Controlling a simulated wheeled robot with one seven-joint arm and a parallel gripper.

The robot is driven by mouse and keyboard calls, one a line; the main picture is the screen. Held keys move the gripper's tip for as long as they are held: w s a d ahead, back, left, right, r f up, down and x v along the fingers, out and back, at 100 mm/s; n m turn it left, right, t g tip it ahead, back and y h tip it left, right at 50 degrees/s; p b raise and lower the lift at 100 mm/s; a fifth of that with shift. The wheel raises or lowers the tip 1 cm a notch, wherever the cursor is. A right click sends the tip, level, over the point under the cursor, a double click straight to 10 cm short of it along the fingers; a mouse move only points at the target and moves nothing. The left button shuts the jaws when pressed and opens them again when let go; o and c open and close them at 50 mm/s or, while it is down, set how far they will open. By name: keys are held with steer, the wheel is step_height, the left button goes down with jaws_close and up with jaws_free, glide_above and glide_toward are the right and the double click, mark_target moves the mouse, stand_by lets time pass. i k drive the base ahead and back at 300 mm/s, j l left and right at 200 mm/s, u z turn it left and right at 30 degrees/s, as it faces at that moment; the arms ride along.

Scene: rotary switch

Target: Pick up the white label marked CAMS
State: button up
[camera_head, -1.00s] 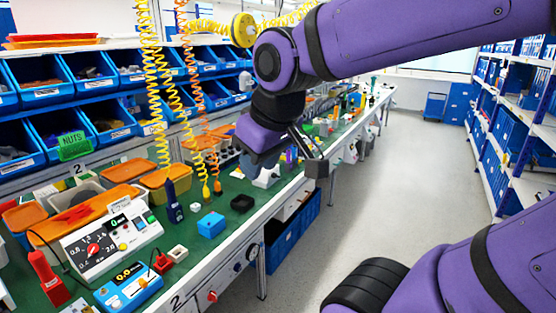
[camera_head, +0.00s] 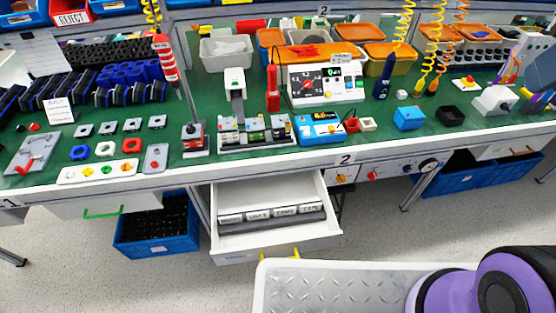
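Small white labels with dark print sit in a row on a grey strip (camera_head: 272,226) inside the open white drawer (camera_head: 325,233) at the bench's lower middle. The third from the left, a white label (camera_head: 285,211), seems to read CAMS, but the print is very small. Part of my purple arm end (camera_head: 541,62) shows at the right edge, over the bench. It is far to the right of the drawer. Its fingers are cut off or too unclear to tell whether they are open.
The green bench (camera_head: 340,150) carries a meter box (camera_head: 328,85), a blue box (camera_head: 408,117) and several small parts. Blue bins (camera_head: 158,245) stand below it on the floor. My tray and arm base fill the lower right. Floor is clear left of the tray.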

mark_target(291, 210)
steer(key=k+l+u, duration=0.1)
steer(key=u, duration=0.35)
steer(key=k+u, duration=0.3)
steer(key=u, duration=0.2)
